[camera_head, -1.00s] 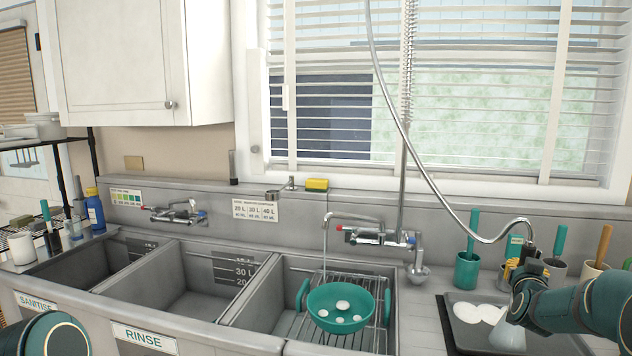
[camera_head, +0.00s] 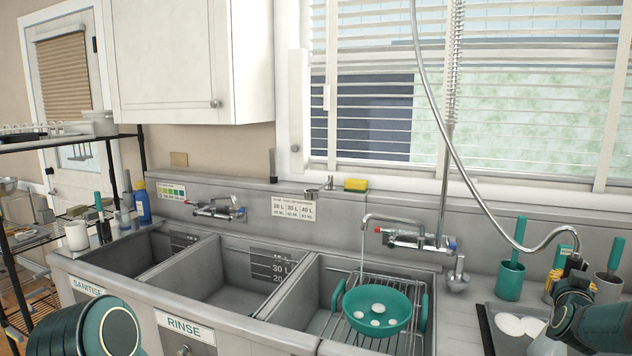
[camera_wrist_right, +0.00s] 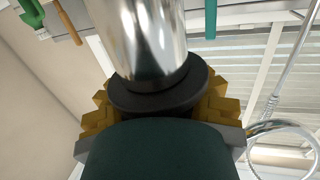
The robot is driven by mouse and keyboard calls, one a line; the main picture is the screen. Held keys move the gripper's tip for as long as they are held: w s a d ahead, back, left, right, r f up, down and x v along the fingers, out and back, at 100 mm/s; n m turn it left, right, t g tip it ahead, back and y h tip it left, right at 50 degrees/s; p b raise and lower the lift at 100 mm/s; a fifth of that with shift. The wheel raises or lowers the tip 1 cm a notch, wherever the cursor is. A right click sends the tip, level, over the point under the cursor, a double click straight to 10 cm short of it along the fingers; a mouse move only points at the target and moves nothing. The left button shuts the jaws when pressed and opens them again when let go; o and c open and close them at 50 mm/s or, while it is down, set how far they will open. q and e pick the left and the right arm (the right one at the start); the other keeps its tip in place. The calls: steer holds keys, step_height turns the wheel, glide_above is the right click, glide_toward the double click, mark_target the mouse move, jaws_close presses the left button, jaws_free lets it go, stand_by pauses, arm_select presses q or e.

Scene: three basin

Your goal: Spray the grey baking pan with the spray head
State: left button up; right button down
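The grey baking pan (camera_head: 484,325) lies on the counter at the right of the head view, with white patches (camera_head: 515,325) on it. Its right part is cut off or hidden by my right arm. My right gripper (camera_head: 569,272) is above the pan's right side, at the end of the curved metal hose. In the right wrist view its yellow finger pads sit on both sides of the chrome spray head (camera_wrist_right: 148,45) with a black collar. A pale cone shape (camera_head: 543,346) shows below the gripper. My left arm shows at bottom left; its gripper is out of view.
The silver hose (camera_head: 470,180) hangs from above down to my right gripper. A teal pan (camera_head: 376,318) with white spots stands on a rack in the right basin, under a running tap. A teal tool holder (camera_head: 510,281) stands behind the baking pan. The middle basin (camera_head: 235,285) looks empty.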

steer(key=w+a, duration=0.2)
steer(key=a, duration=0.4)
steer(key=shift+p, duration=0.45)
steer(key=shift+d, duration=0.2)
steer(key=w+d, duration=0.2)
steer(key=d, duration=0.9)
steer(key=w+d+p, duration=0.1)
steer(key=w+d, duration=0.1)
steer(key=d, duration=0.9)
steer(key=shift+d, duration=0.15)
steer(key=shift+w+r, duration=0.1)
stand_by(0.6)
